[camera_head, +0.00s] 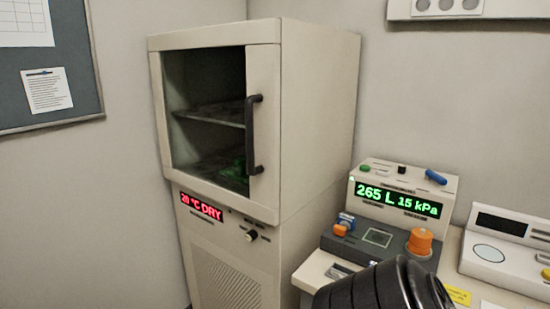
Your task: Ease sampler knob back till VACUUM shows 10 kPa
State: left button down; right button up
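The sampler (365,178) is a beige unit with a dark sloped front, on the counter at the right. Its black display (398,199) reads 265 L and 15 kPa in green. An orange knob (420,241) stands on the right of its dark lower deck. A small black knob (402,169) and a blue part (436,177) sit on top. A dark ribbed part, seemingly of my own arm, fills the bottom edge below the orange knob and hides some of the counter. No gripper fingers show, and nothing is seen touching the orange knob.
A tall cabinet (315,110) with a dark window and black handle (251,135) stands left of the sampler; its red display reads 20 °C DRY. A white instrument (505,262) stands at the right. A yellow label (458,295) lies on the counter between.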

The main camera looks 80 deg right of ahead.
aim_at(401, 168)
jog(key=u, duration=0.5)
jog(key=k, duration=1.15)
jog(key=z, duration=1.55)
